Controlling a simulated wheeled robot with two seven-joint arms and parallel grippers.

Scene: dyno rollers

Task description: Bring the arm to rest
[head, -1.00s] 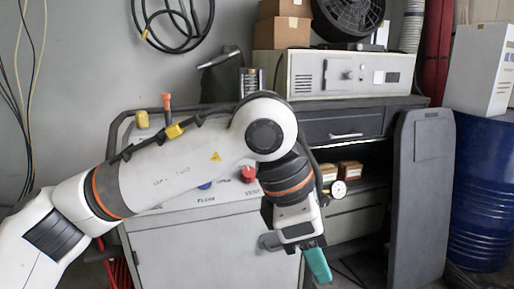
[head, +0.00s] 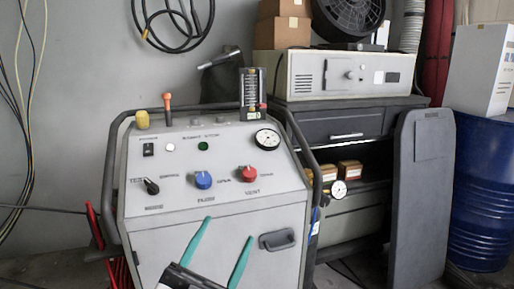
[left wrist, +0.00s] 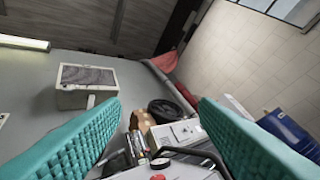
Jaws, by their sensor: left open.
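My left gripper (head: 222,238) is at the bottom of the head view, in front of the grey console cart. Its two teal fingers are spread apart with nothing between them. In the left wrist view the open teal fingers (left wrist: 160,135) frame the room, with the wall and ceiling above and the equipment low in the picture. Most of my left arm is out of the head view. My right gripper is not in view.
The console cart (head: 170,245) has a blue knob (head: 203,180), a red knob (head: 249,174) and a gauge (head: 267,139). Right of it stand a dark cabinet (head: 345,122), a grey panel (head: 418,210) and a blue drum (head: 485,200).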

